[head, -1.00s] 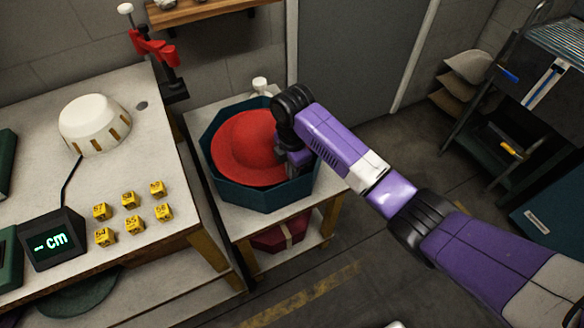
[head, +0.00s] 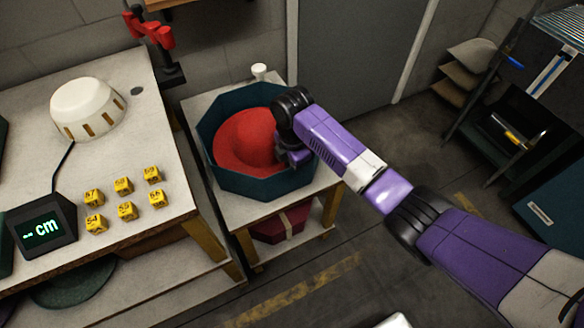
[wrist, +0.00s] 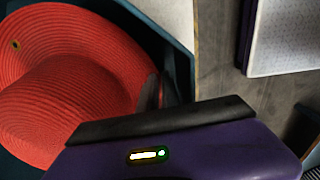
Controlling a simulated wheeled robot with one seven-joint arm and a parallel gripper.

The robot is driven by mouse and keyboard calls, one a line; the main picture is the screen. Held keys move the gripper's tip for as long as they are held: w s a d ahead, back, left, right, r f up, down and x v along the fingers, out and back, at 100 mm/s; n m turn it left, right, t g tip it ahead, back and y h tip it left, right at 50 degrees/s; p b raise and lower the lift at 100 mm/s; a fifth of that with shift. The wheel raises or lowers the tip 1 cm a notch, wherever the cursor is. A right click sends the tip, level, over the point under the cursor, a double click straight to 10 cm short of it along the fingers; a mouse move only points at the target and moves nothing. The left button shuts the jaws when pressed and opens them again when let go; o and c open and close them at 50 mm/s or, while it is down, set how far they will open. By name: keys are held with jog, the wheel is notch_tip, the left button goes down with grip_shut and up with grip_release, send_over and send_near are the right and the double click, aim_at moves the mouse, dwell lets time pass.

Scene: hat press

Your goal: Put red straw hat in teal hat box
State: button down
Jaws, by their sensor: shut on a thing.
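The red straw hat (head: 245,138) lies inside the octagonal teal hat box (head: 262,185), its crown up and its brim within the box walls. In the wrist view the hat (wrist: 62,85) fills the left side, with the dark teal box wall (wrist: 165,32) beyond it. My gripper (head: 288,158) reaches down over the right side of the box and is shut on the hat's right brim. The fingertips are mostly hidden behind the wrist in both views.
The box stands on a small side table (head: 225,215) with a red box (head: 280,226) on its lower shelf. A workbench (head: 130,60) with yellow number cubes (head: 124,186) stands left. A white bottle (head: 259,72) stands behind the box. A rack (head: 500,150) stands right.

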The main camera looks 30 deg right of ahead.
jog(key=shift+f, duration=0.4)
dwell(0.4)
jog(key=c, duration=1.5)
grip_release()
jog(key=shift+r+p, duration=0.35)
jog(key=shift+r, duration=3.55)
